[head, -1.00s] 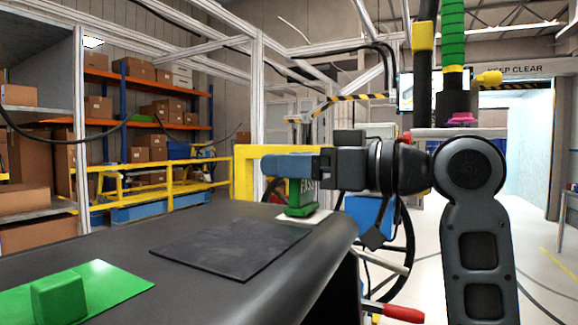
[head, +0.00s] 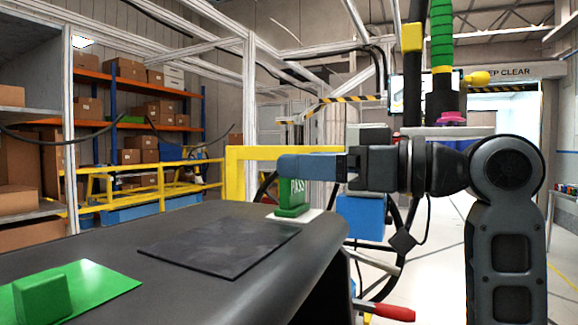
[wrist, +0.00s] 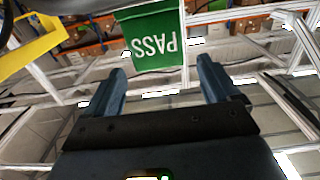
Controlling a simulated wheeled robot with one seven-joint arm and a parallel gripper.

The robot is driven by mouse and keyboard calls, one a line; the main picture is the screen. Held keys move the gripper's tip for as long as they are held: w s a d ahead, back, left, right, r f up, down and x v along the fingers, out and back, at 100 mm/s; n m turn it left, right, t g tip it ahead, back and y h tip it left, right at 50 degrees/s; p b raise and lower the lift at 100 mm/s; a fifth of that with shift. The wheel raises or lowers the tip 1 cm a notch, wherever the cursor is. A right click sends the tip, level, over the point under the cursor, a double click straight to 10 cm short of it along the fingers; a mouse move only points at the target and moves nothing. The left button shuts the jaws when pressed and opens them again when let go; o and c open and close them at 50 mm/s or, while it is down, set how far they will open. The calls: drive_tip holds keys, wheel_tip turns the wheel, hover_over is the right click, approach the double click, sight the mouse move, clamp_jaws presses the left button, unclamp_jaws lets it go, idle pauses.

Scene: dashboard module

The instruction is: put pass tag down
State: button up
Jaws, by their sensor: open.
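The green pass tag (head: 293,194), lettered PASS, stands upright on its thick green foot on a white pad (head: 307,216) near the far edge of the dark dashboard surface. My gripper (head: 284,165) is level above the foot, with its fingers over the tag's upper part and hiding some of it. In the wrist view the tag (wrist: 157,30) appears with its lettering upside down, just beyond the tips of my open gripper (wrist: 160,68). Both fingers show clear of the tag there, with nothing between them.
A green block (head: 42,298) stands on a green mat (head: 115,283) at the front left. A flat dark mat (head: 220,247) lies between it and the white pad. A yellow frame (head: 236,175) stands behind the dashboard. A red-handled clamp (head: 388,312) is at the lower right.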

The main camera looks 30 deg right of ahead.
drive_tip(key=v, duration=0.7)
drive_tip(key=shift+s, duration=0.25)
drive_tip(key=shift+d, duration=0.2)
